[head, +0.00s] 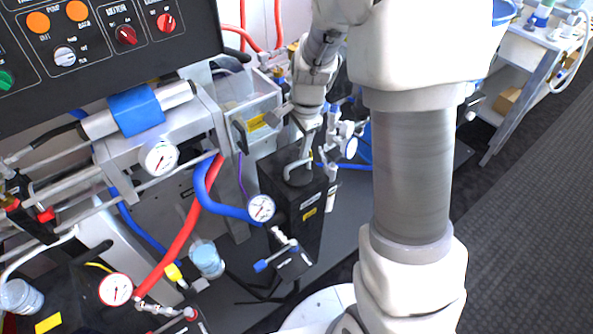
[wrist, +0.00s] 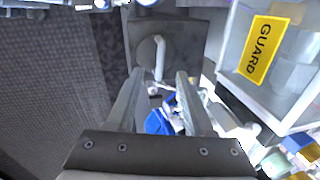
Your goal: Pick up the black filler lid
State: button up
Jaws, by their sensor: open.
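The black filler lid (head: 298,178) is a round dark disc with a grey bent handle, on top of a black tank (head: 291,222). In the wrist view the lid (wrist: 147,52) shows ahead of my fingers, and its pale handle (wrist: 160,50) reaches down between the fingertips in the picture. My gripper (wrist: 160,75) is open, with its two fingers apart and nothing held. In the head view my gripper (head: 306,138) is just above the lid. I cannot tell whether the fingers touch the handle.
A clear box (wrist: 284,100) with a yellow GUARD label stands close on the right in the wrist view. In the head view, gauges (head: 261,207), valves and red and blue hoses crowd around the tank. Open dark carpet (head: 520,220) lies to the right.

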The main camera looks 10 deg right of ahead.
aim_at(296, 163)
jog(key=f, duration=0.2)
jog(key=w+f+b, duration=0.1)
jog(key=f, duration=0.2)
jog(key=shift+a+f, duration=0.1)
jog(key=shift+f, duration=0.05)
jog(key=shift+w+f+b, duration=0.2)
jog(key=shift+f+b, duration=0.15)
jog(key=shift+f, duration=0.55)
jog(key=shift+w+f+b, duration=0.25)
jog(key=shift+f+b, duration=0.1)
jog(key=shift+f, duration=0.5)
jog(key=shift+w+f+b, duration=0.2)
jog(key=shift+f+b, duration=0.15)
jog(key=shift+f, duration=0.55)
jog(key=shift+r, duration=0.1)
jog(key=shift+c, duration=0.2)
grip_shut()
